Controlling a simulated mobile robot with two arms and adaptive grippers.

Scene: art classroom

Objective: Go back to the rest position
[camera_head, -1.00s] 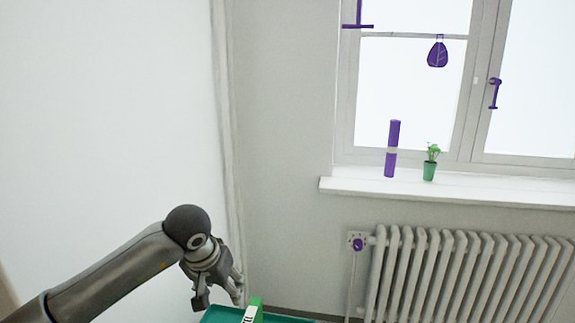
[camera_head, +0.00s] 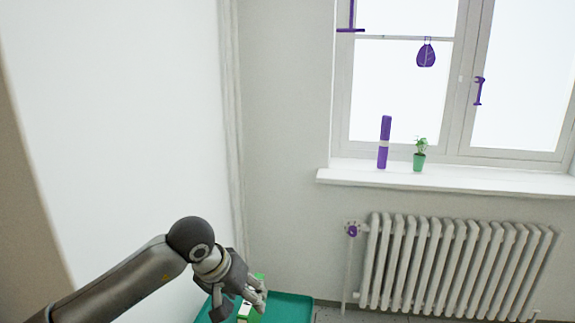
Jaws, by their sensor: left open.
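My left gripper (camera_head: 252,295) is at the bottom, left of centre, on the arm that comes in from the lower left. It is open and points down and to the right, in front of a green and white item (camera_head: 244,311). The gripper partly hides this item, so I cannot tell whether they touch. The item is at a teal tray or surface (camera_head: 291,306) at the bottom edge, of which only part shows. My right gripper is not in view.
A white radiator (camera_head: 455,265) stands under the window sill (camera_head: 440,178) on the right. A plain white wall (camera_head: 120,130) fills the left.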

